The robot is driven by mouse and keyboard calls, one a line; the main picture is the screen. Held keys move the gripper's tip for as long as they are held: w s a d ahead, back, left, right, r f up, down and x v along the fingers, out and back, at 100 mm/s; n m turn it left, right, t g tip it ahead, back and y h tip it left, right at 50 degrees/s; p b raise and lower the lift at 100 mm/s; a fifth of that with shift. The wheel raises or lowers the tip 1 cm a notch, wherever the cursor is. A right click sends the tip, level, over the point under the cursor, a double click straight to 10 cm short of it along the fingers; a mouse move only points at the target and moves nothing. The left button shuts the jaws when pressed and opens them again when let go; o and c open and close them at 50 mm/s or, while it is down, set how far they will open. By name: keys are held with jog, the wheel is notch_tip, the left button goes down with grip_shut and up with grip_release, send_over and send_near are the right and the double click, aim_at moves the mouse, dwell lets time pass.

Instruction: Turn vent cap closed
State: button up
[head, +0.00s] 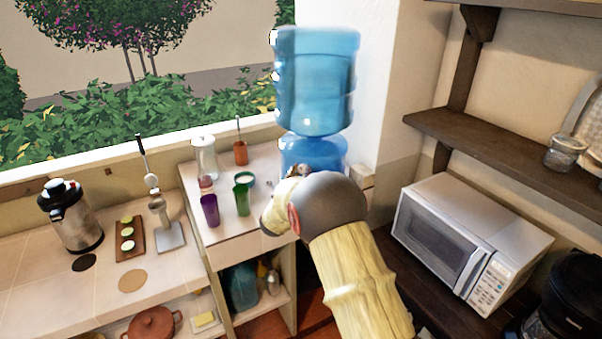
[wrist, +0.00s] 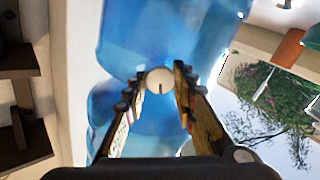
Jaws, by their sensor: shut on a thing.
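The vent cap (wrist: 160,78) is a small round white disc with a short dark line on its lower half, set against the blue water jug (wrist: 155,30) in the wrist view. My gripper (wrist: 158,84) is shut on the cap, one finger on each side of it. In the head view the jug (head: 317,80) stands upright at the back against the white wall. My arm reaches up to its lower part there and hides the cap and most of my gripper.
A purple cup (head: 210,211) and a green cup (head: 242,199) stand on the counter left of my arm. A microwave (head: 470,240) sits at the right, below a dark wall shelf (head: 500,150). A window opening is at the left.

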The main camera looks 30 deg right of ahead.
jog(key=c, duration=0.3)
jog(key=shift+f+m+b, duration=0.1)
jog(key=shift+m+b, duration=0.3)
jog(key=shift+b, duration=0.05)
jog(key=m+b, duration=0.2)
jog(key=b, duration=0.1)
jog(key=shift+f+m, duration=0.1)
jog(key=shift+m, duration=0.3)
jog(key=m+b, duration=0.3)
jog(key=shift+m, duration=0.4)
jog(key=m+b, duration=0.3)
jog(key=b, duration=0.1)
jog(key=shift+m, duration=0.3)
jog(key=m+b, duration=0.9)
jog(key=m, duration=0.1)
jog(key=shift+b, duration=0.35)
jog(key=shift+m, duration=0.5)
